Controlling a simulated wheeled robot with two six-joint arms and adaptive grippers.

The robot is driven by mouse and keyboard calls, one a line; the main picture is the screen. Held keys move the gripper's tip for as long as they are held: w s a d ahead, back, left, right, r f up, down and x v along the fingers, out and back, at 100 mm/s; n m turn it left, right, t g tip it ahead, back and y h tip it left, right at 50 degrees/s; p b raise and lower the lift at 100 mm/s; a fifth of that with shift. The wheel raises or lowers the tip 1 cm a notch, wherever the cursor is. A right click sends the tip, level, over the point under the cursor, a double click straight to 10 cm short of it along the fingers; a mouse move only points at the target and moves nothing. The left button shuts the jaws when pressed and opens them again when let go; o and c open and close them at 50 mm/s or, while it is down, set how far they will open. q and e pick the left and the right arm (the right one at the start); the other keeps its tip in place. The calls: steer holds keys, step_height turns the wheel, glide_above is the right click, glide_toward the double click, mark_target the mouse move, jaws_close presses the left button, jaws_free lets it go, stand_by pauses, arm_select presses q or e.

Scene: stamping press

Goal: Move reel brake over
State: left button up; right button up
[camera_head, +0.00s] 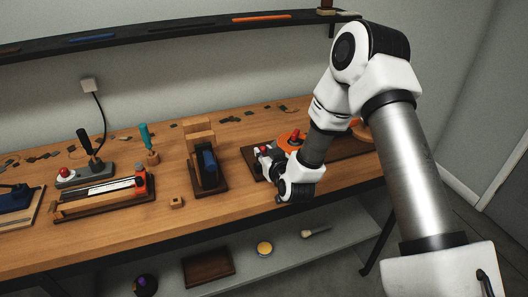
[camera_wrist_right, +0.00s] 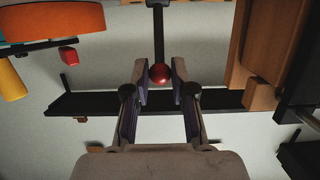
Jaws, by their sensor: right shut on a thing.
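My right gripper (camera_head: 264,158) is over the dark board (camera_head: 346,146) at the right of the bench. In the right wrist view its two fingers (camera_wrist_right: 160,82) stand on either side of a red ball knob (camera_wrist_right: 160,73). The knob sits at the end of a thin black lever (camera_wrist_right: 158,35), which I take to be the reel brake. An orange round part with a red knob (camera_head: 292,140) shows behind the gripper in the head view. The gripper and forearm hide much of this station. My left gripper is not in view.
A long slide device (camera_head: 104,190) and a lever box (camera_head: 84,176) stand further left. The bench front is mostly clear.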

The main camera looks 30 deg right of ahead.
steer(key=shift+s+a+f, duration=0.2)
steer(key=shift+s+f, duration=0.2)
steer(key=shift+s, duration=0.4)
steer(key=shift+s+a+f+b, duration=0.2)
steer(key=shift+s+f+b, duration=0.55)
steer(key=shift+s, duration=0.15)
steer(key=o, duration=0.9)
steer(key=shift+o, duration=0.2)
steer(key=shift+r, duration=0.1)
